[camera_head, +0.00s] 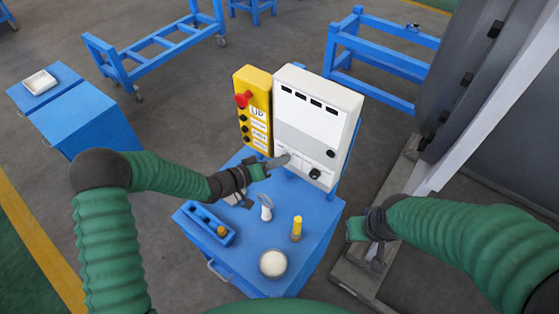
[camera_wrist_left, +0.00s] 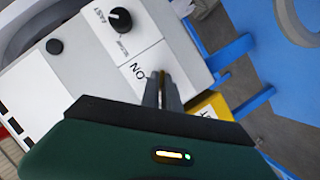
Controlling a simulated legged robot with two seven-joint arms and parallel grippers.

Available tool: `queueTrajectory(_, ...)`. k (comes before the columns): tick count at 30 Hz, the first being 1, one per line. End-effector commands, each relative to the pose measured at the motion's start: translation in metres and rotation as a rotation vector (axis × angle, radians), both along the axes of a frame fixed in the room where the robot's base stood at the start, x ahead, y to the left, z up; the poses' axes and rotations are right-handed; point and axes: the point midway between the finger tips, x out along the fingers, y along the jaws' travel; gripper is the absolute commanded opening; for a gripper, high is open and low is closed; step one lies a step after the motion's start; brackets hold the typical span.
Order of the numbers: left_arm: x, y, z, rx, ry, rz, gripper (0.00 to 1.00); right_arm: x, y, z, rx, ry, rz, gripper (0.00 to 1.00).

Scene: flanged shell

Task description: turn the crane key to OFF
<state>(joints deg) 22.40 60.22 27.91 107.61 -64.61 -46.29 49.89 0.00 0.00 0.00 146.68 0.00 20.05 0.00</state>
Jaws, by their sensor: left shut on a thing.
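The white control box (camera_head: 318,115) stands at the back of the blue cart, tilted in the picture. My left gripper (camera_head: 282,160) reaches its lower left front. In the left wrist view, its two fingers (camera_wrist_left: 162,92) are shut on the crane key at the panel, beside a label (camera_wrist_left: 138,70) reading ON. The fingers hide almost all of the key, so its exact angle cannot be told. A black selector knob (camera_wrist_left: 120,19) sits on the same panel, apart from the fingers. My right gripper (camera_head: 376,228) is right of the cart, away from the box; its jaws are unclear.
A yellow pendant (camera_head: 254,110) with a red button stands against the box's left side. The blue cart top (camera_head: 250,235) holds a blue tray (camera_head: 208,224), a yellow-topped cylinder (camera_head: 296,228), a round pale dish (camera_head: 273,263) and a white ring-topped item (camera_head: 266,207).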

Motion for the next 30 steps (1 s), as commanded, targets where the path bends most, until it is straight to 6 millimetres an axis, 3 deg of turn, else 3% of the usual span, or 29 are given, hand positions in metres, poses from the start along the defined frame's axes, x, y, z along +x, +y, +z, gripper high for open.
queueTrajectory(1, -0.003, 0.001, -0.006, 0.008, 0.011, 0.0, 0.07, 0.0, 0.0, -0.001, 0.0, 0.0, 0.0, 0.36)
queueTrajectory(6, -0.002, 0.001, -0.004, 0.006, 0.007, 0.0, 0.27, 0.0, 0.0, -0.001, 0.0, 0.0, 0.0, 0.36)
queueTrajectory(20, -0.002, 0.002, 0.0, 0.002, 0.0, 0.0, 0.27, 0.0, 0.0, -0.001, 0.0, 0.0, 0.0, 0.36)
queueTrajectory(25, -0.016, 0.022, 0.005, 0.004, -0.001, 0.003, 0.27, 0.0, 0.0, -0.009, 0.0, 0.0, 0.0, 0.36)
queueTrajectory(30, -0.045, 0.061, 0.017, 0.005, -0.001, 0.006, 0.27, 0.0, 0.0, -0.018, 0.0, 0.0, 0.0, 0.36)
